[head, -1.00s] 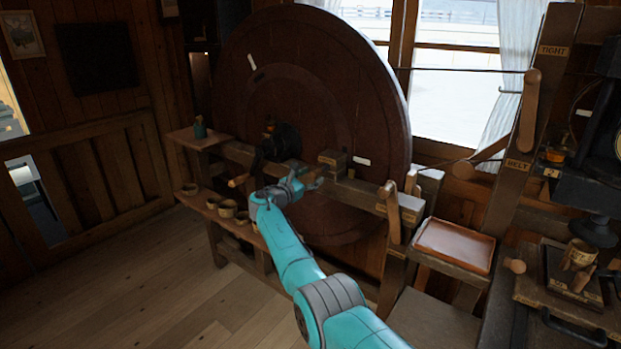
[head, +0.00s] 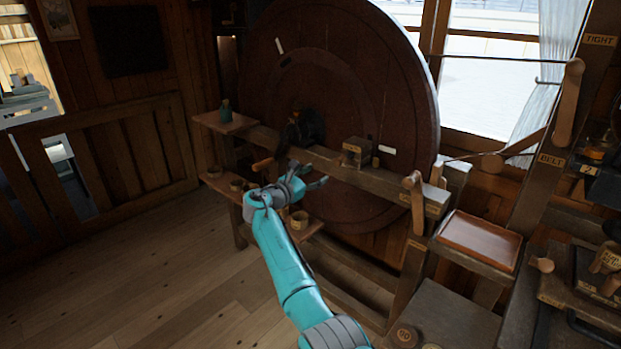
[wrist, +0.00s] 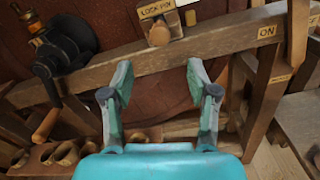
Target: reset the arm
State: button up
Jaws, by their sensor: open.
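My gripper (head: 318,186) is at the end of my teal arm, in front of the wooden beam of the big wheel machine. In the wrist view my gripper (wrist: 160,80) has its two fingers spread apart with nothing between them. The wooden beam (wrist: 190,52) and the dark wheel (wrist: 150,100) lie beyond the fingers. A block labelled LOCK PIN (wrist: 158,12), with a round wooden knob (wrist: 159,35), sits on the beam ahead of the fingers.
Small wooden cups (head: 238,185) stand on a low shelf at left. A wooden handle (head: 262,164) juts out near my gripper. An upright lever (head: 415,200) and an empty reddish tray (head: 480,241) are at right. The floor (head: 150,280) at left is clear.

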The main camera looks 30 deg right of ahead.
jog(key=shift+v, duration=0.85)
jog(key=shift+f, duration=0.1)
